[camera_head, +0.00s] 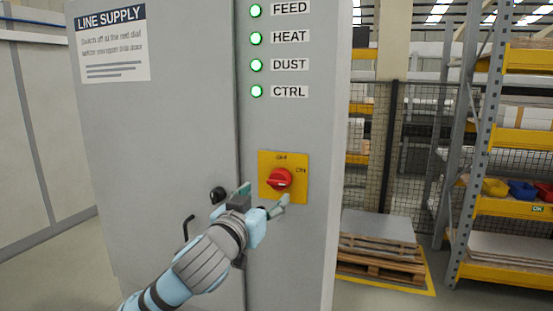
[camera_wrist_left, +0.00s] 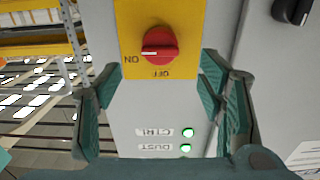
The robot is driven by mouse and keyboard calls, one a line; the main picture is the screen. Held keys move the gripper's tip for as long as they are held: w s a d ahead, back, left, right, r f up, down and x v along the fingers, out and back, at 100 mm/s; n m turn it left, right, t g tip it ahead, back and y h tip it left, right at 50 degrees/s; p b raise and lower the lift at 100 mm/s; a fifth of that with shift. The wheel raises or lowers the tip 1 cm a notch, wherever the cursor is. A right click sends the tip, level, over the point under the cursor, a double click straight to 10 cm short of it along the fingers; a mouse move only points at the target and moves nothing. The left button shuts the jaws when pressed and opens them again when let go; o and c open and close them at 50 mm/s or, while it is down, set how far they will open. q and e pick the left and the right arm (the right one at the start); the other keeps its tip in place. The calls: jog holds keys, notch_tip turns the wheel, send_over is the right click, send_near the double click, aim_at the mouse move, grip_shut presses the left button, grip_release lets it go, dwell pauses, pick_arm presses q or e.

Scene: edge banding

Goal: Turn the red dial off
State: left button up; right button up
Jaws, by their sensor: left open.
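The red dial (camera_head: 279,179) sits on a yellow plate (camera_head: 264,160) on the grey cabinet. OFF is printed above it and ON to its right. In the left wrist view, which is upside down, the red dial (camera_wrist_left: 160,46) has a white mark pointing toward the ON side. My left gripper (camera_head: 264,195) is open in front of the plate, just below the dial in the head view. In the wrist view its fingers (camera_wrist_left: 158,80) stand wide apart on either side of the dial, with nothing between them. I cannot tell their exact distance from the dial. My right gripper is out of view.
Several green lamps (camera_head: 256,65) glow above the dial, labelled FEED, HEAT, DUST and CTRL. A black knob (camera_head: 218,194) and a bent handle (camera_head: 188,228) are left of the gripper. A pallet (camera_head: 380,262) and shelving (camera_head: 480,140) stand to the right.

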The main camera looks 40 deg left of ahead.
aim_at(276, 184)
pick_arm(q)
jog(key=x, duration=0.8)
jog(key=shift+w, duration=0.3)
jog(key=shift+s+a, duration=0.1)
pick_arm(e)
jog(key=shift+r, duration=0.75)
pick_arm(q)
jog(key=shift+s, duration=0.1)
jog(key=c, duration=1.1)
jog(key=shift+c, duration=0.2)
